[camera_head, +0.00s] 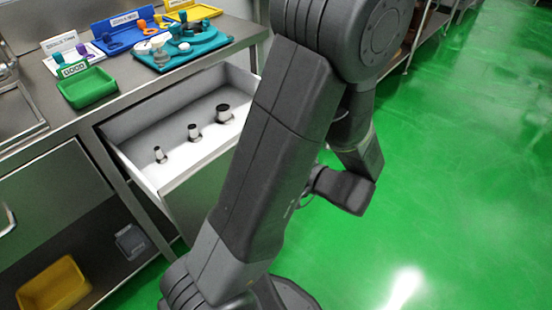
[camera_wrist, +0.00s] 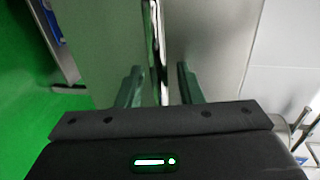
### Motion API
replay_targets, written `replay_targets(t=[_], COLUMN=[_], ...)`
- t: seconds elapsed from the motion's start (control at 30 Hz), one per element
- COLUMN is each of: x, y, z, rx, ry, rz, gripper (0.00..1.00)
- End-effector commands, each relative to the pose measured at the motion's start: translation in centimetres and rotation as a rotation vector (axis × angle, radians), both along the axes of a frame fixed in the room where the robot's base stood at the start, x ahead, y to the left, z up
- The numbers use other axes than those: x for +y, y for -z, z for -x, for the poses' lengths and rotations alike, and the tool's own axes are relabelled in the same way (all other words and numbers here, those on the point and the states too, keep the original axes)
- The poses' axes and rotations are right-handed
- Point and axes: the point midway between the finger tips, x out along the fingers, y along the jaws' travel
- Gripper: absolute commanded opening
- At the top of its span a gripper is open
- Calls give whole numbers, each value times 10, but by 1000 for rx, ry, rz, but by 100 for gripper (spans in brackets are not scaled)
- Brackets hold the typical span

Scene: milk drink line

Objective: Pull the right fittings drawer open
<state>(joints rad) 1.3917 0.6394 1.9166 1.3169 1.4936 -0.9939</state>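The right fittings drawer (camera_head: 178,190) stands open in the head view, pulled out from under the steel counter. Several metal fittings with dark bases, such as the large one (camera_head: 223,113), stand upright on its pale floor. My arm covers the right part of its front, and its handle is hidden there. In the wrist view, the drawer's chrome handle (camera_wrist: 157,40) runs between the two fingers of my gripper (camera_wrist: 159,82). The fingers are apart, with a visible gap on each side of the bar. My fingertips are hidden in the head view.
The counter carries a green tray (camera_head: 88,88), a teal tray (camera_head: 195,48) with parts, a blue tray (camera_head: 122,34) and a yellow tray (camera_head: 190,14). A yellow bin (camera_head: 55,285) sits on the lower shelf. Green floor (camera_head: 460,170) is clear to the right.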

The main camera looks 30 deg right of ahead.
Motion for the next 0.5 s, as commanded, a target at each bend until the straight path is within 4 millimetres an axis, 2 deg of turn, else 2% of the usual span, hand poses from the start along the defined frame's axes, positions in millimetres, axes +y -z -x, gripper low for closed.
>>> replay_targets(t=[0.27,0.37,0.5], x=[-1,-4,-12], y=[-1,-3,-7], z=[2,9,29], rx=[0,-1,0], ry=[2,4,6], rz=[0,0,1], gripper=[33,33,33])
